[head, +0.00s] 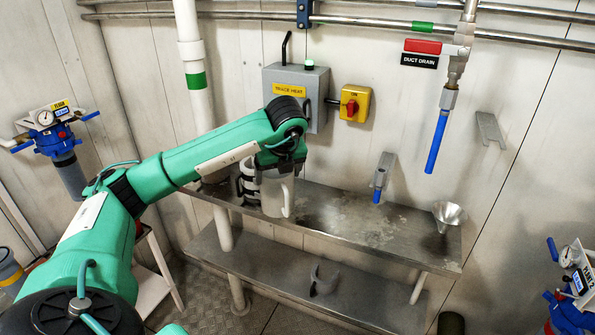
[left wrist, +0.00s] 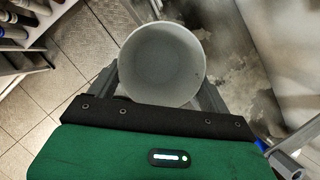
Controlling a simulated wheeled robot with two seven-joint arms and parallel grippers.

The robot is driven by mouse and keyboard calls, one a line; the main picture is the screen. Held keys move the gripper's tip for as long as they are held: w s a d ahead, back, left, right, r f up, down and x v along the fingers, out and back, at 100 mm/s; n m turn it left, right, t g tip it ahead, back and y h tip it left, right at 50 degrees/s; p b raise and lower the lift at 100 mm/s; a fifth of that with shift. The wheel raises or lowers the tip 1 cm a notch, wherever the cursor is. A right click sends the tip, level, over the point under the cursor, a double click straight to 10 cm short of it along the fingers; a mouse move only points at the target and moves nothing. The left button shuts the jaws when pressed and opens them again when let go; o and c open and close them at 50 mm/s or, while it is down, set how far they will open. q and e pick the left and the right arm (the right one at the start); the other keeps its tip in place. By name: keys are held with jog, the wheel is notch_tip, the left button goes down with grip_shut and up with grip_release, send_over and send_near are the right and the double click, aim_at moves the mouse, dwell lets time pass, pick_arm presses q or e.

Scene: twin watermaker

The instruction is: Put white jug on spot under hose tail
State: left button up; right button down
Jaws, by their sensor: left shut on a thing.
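The white jug (head: 274,194) is held upright in my left gripper (head: 268,178), above the left part of the steel shelf (head: 335,213). A blue hose tail (head: 437,142) hangs from the duct drain pipe at the right, well away from the jug. No marked spot can be made out below it. My right gripper is not in view.
A metal funnel (head: 448,215) sits at the shelf's right end. A grey curved holder (head: 323,280) stands on the lower shelf (head: 270,268). The shelf's middle is bare and stained.

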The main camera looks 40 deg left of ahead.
pick_arm(q)
jog(key=w+a+p, duration=0.3)
jog(key=w, duration=0.8)
notch_tip(320, 180, down, 7)
jog(key=p, duration=0.3)
jog(key=shift+w+d, duration=0.15)
jog(key=shift+w, duration=0.1)
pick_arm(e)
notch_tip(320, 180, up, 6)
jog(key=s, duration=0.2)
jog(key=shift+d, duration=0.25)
pick_arm(q)
jog(key=shift+f, duration=0.15)
jog(key=o, duration=1.3)
jog(key=shift+c, duration=0.2)
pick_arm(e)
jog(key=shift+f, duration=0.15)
